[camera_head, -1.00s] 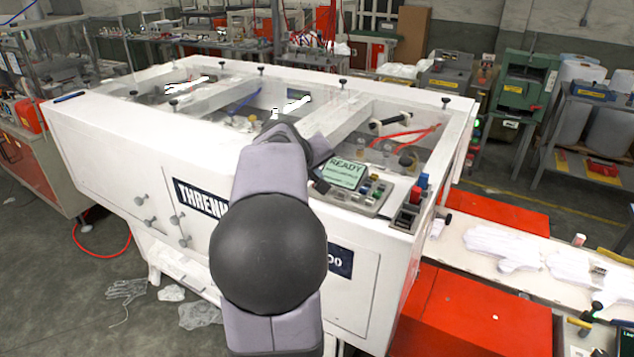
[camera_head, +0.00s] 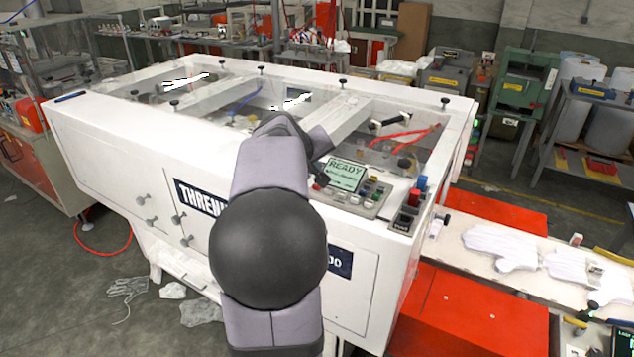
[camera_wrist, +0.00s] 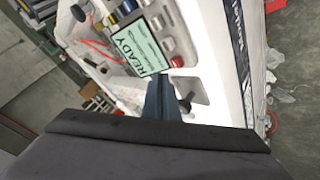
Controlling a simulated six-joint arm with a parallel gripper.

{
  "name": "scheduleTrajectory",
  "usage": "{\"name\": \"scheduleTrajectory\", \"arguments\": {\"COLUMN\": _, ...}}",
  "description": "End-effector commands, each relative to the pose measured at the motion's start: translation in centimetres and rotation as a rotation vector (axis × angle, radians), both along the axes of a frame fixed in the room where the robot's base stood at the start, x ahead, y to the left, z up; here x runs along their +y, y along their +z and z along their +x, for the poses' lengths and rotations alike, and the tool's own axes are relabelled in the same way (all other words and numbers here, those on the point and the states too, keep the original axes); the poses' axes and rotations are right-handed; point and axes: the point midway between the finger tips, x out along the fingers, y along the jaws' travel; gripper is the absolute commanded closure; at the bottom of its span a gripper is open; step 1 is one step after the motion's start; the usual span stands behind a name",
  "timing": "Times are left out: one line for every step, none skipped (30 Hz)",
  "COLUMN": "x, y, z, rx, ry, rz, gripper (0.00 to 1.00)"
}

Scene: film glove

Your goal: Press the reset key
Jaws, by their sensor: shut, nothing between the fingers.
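The control panel (camera_head: 368,205) sits on the near right corner of the white machine's top. Its green display (camera_head: 347,174) reads READY, and it shows larger in the wrist view (camera_wrist: 146,41). Several small coloured keys line the panel, including a red key (camera_wrist: 177,61) by the display's edge. I cannot read the key labels, so I cannot tell which is reset. My gripper (camera_wrist: 166,92) is shut and empty, with its dark tips close to the panel beside the display and red key. In the head view my arm hides part of the panel's left side; contact cannot be told.
The white machine (camera_head: 120,130) has clear covers with black knobs on top. A block with red and blue parts (camera_head: 412,200) stands right of the panel. A conveyor (camera_head: 470,262) carrying white gloves (camera_head: 500,245) runs off to the right. Red cabinets (camera_head: 475,315) stand below it.

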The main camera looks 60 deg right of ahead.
Motion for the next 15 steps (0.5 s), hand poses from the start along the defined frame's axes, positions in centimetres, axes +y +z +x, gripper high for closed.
{"name": "scheduleTrajectory", "arguments": {"x": 0.0, "y": 0.9, "z": 0.0, "rx": -0.001, "ry": 0.000, "rz": 0.000, "gripper": 1.00}}
{"name": "scheduleTrajectory", "arguments": {"x": 0.0, "y": 1.2, "z": 0.0, "rx": -0.001, "ry": 0.000, "rz": 0.000, "gripper": 1.00}}
{"name": "scheduleTrajectory", "arguments": {"x": 0.0, "y": 1.5, "z": 0.0, "rx": -0.001, "ry": 0.000, "rz": 0.000, "gripper": 1.00}}
{"name": "scheduleTrajectory", "arguments": {"x": 0.0, "y": 1.8, "z": 0.0, "rx": -0.001, "ry": 0.000, "rz": 0.000, "gripper": 1.00}}
{"name": "scheduleTrajectory", "arguments": {"x": 0.0, "y": 2.1, "z": 0.0, "rx": -0.001, "ry": 0.000, "rz": 0.000, "gripper": 1.00}}
{"name": "scheduleTrajectory", "arguments": {"x": 0.0, "y": 2.4, "z": 0.0, "rx": 0.000, "ry": 0.000, "rz": -0.001, "gripper": 1.00}}
{"name": "scheduleTrajectory", "arguments": {"x": 0.0, "y": 2.7, "z": 0.0, "rx": 0.000, "ry": 0.000, "rz": -0.001, "gripper": 1.00}}
{"name": "scheduleTrajectory", "arguments": {"x": 0.0, "y": 3.0, "z": 0.0, "rx": 0.000, "ry": 0.000, "rz": -0.001, "gripper": 1.00}}
{"name": "scheduleTrajectory", "arguments": {"x": 0.0, "y": 3.3, "z": 0.0, "rx": 0.000, "ry": 0.000, "rz": -0.001, "gripper": 1.00}}
{"name": "scheduleTrajectory", "arguments": {"x": 0.0, "y": 3.5, "z": 0.0, "rx": 0.000, "ry": 0.001, "rz": -0.002, "gripper": 1.00}}
{"name": "scheduleTrajectory", "arguments": {"x": 0.0, "y": 3.7, "z": 0.0, "rx": 0.000, "ry": 0.001, "rz": -0.002, "gripper": 1.00}}
{"name": "scheduleTrajectory", "arguments": {"x": 0.0, "y": 3.9, "z": 0.0, "rx": 0.001, "ry": 0.000, "rz": -0.001, "gripper": 1.00}}
{"name": "scheduleTrajectory", "arguments": {"x": 0.0, "y": 4.0, "z": 0.0, "rx": 0.001, "ry": 0.000, "rz": -0.001, "gripper": 1.00}}
{"name": "scheduleTrajectory", "arguments": {"x": 0.0, "y": 4.0, "z": 0.0, "rx": 0.001, "ry": 0.001, "rz": 0.000, "gripper": 1.00}}
{"name": "scheduleTrajectory", "arguments": {"x": 0.0, "y": 4.0, "z": 0.0, "rx": 0.001, "ry": 0.001, "rz": 0.000, "gripper": 1.00}}
